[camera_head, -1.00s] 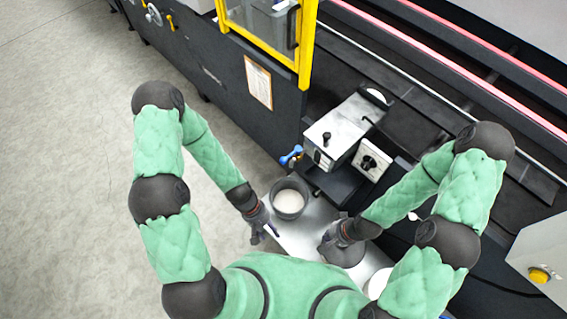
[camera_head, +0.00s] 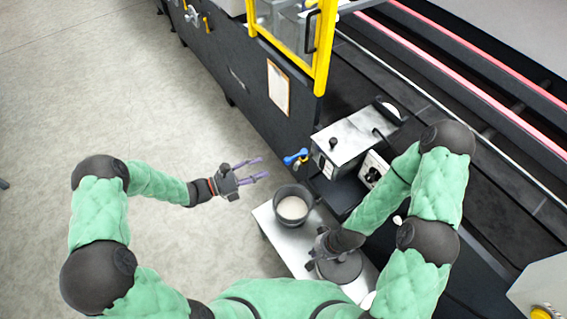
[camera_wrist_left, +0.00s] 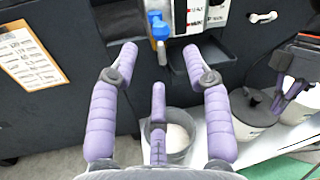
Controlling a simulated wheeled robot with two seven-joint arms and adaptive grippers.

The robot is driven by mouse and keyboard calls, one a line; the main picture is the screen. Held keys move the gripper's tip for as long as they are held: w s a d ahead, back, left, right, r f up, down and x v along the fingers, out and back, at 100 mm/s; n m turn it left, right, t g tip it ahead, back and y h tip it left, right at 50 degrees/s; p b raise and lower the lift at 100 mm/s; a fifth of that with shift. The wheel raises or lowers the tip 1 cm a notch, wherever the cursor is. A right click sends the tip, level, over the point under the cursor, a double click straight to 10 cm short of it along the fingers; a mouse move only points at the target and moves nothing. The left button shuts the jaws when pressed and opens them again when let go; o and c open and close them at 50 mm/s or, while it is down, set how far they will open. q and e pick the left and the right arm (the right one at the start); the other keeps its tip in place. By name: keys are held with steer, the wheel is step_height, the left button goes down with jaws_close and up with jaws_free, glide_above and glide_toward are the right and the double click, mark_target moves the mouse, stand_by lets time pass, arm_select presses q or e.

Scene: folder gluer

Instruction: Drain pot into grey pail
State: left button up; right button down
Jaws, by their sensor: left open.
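The pot (camera_head: 357,132) is a silver box with a black knob on its lid, mounted on the machine. A blue-handled drain valve (camera_head: 297,157) sticks out of its front; it also shows in the left wrist view (camera_wrist_left: 157,24). The grey pail (camera_head: 291,221) stands upright below the valve with whitish stuff inside; its lower part is hidden by fingers in the left wrist view. My left gripper (camera_head: 262,168) is open and empty, left of the valve and apart from it, fingers pointing toward the machine. My right gripper (camera_head: 318,256) is low by a dark round lid; its grip is unclear.
The pail stands on a pale metal bench (camera_head: 272,228). A control box with a dial (camera_head: 374,170) sits beside the pot. A clipboard (camera_head: 278,88) hangs on the dark machine panel, under a yellow-framed guard (camera_head: 322,60). The floor at left is clear.

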mark_target(287, 160)
arm_select(q)
steer(key=b+x, duration=0.2)
steer(key=x, duration=0.8)
steer(key=shift+d+b, duration=0.15)
steer(key=shift+b, duration=0.15)
jaws_close()
